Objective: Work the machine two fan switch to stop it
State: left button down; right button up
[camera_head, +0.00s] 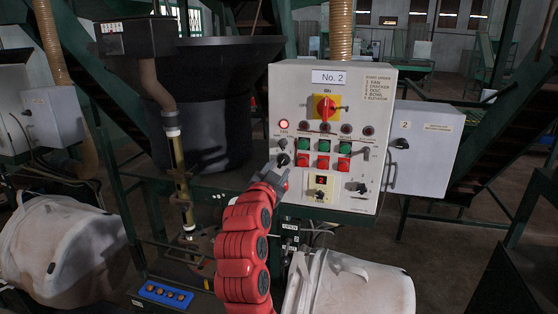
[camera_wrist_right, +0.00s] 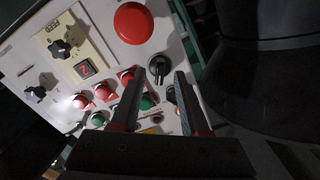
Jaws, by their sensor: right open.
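The white control panel (camera_head: 372,80) labelled No. 2 stands at centre right. At its left edge a red lamp (camera_head: 283,124) glows above two dark knobs, an upper knob (camera_head: 282,143) and a lower knob (camera_head: 282,159). I cannot read which knob is the fan switch. My right gripper (camera_head: 278,177) is open just below these knobs. In the right wrist view my right gripper (camera_wrist_right: 156,77) has its fingers apart and empty. The lower knob (camera_wrist_right: 158,68) shows near the fingertips, its pointer slanting; the upper knob (camera_wrist_right: 172,93) is partly hidden by a finger. My left gripper is out of view.
A red-and-yellow rotary switch (camera_head: 325,107) and green and red buttons (camera_head: 323,162) sit right of the knobs. A large red button (camera_wrist_right: 132,22) shows in the right wrist view. A dark hopper (camera_head: 222,110) stands left of the panel, a white bag (camera_head: 355,285) below.

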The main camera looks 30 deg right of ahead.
jog(key=shift+x, duration=0.9)
grip_shut()
